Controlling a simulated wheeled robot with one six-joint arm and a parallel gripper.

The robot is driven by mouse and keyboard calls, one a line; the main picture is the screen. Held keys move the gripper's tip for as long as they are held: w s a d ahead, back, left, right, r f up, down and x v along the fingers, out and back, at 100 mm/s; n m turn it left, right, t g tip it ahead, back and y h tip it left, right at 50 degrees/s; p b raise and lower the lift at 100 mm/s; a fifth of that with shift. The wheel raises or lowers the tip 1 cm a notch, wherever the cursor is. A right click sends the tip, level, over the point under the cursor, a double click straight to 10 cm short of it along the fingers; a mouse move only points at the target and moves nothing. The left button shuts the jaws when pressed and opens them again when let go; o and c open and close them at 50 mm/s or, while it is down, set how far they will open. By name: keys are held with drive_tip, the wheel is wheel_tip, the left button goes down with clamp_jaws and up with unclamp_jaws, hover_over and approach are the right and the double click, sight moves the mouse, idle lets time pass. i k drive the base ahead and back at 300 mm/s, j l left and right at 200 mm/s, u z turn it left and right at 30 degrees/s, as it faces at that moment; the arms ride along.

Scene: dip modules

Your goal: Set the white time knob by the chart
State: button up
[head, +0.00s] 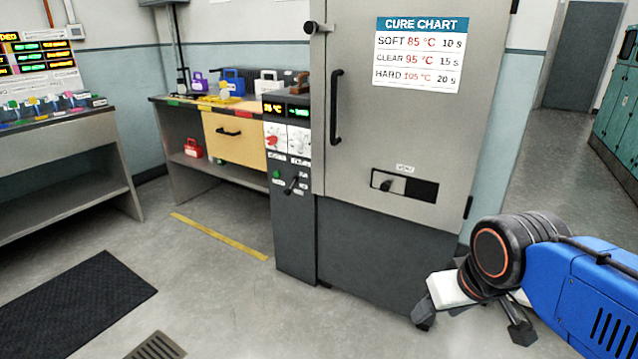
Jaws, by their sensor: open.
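The white time knob (299,140) sits on the right of the oven's narrow control panel (291,215), beside a red knob (272,140). Above them, a display (272,110) shows what looks like 85 °C, and a green display (299,112) is too small to read surely. The cure chart (419,53) on the oven door reads SOFT 85 °C 10 s, CLEAR 95 °C 15 s, HARD 105 °C 20 s. My gripper (515,320) is low at the right, well apart from the knobs, partly hidden by my arm; it is open and no held object shows.
Below the knobs is a black lever switch (295,184). A bench (178,140) with coloured items stands left. A dark mat (72,302) lies on open floor.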

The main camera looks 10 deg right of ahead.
sight(296, 145)
drive_tip(key=i+l+u, duration=0.2)
drive_tip(key=i+u, duration=0.15)
drive_tip(key=i+l+u, duration=0.65)
drive_tip(key=i+l, duration=0.15)
